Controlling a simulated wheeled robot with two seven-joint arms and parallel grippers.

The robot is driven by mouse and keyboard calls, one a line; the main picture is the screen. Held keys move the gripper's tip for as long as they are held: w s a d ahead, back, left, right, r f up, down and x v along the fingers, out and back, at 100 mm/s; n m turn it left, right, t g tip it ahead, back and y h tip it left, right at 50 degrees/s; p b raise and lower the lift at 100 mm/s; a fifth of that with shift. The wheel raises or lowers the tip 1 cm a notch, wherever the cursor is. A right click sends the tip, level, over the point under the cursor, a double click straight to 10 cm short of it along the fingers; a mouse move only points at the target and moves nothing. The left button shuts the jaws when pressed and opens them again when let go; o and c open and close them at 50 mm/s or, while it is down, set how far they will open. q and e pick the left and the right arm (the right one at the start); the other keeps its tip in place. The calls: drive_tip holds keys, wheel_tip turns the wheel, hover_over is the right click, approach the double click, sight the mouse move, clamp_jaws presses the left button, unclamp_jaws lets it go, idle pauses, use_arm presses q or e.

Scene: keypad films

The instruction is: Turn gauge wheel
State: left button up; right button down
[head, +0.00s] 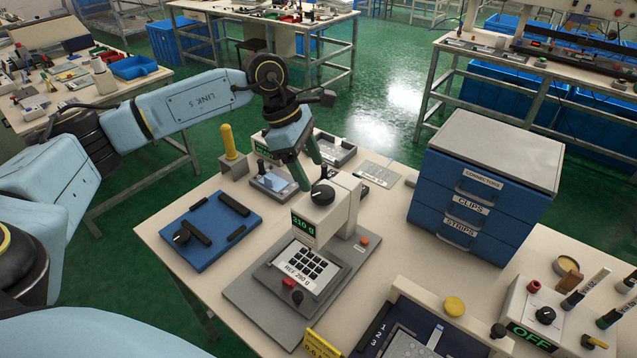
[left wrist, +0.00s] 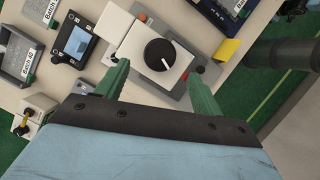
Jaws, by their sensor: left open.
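The gauge wheel is a black round knob (head: 322,194) on top of the white press head (head: 338,212), above a keypad film (head: 305,268) marked REF 290 g. A green display (head: 303,226) on the head reads about 310 g. In the left wrist view the wheel (left wrist: 159,53) carries a white pointer line. My left gripper (head: 309,172) has its green fingers spread, just behind and above the wheel in the head view. In the left wrist view the fingers (left wrist: 160,85) stand apart with the wheel ahead between them, and nothing is held. My right gripper is not in view.
A blue fixture plate (head: 212,230) lies to the left, and a yellow-handled tool (head: 230,142) stands behind it. A blue drawer cabinet (head: 480,190) stands right of the press. A control box (head: 535,315) and another fixture (head: 420,330) are at front right.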

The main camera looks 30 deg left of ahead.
sight(321, 192)
use_arm(q)
drive_tip(key=shift+x, duration=2.6)
drive_tip(key=c, duration=1)
drive_tip(key=shift+s+d+n+t+y+b, duration=0.1)
drive_tip(key=shift+n+t+y+b, duration=0.25)
drive_tip(key=shift+n, duration=0.8)
drive_tip(key=shift+n+t+y, duration=0.15)
drive_tip(key=shift+n+t, duration=0.3)
drive_tip(key=shift+n, duration=0.7)
drive_tip(key=o, duration=1)
drive_tip(key=v, duration=1.3)
drive_tip(key=shift+r, duration=0.2)
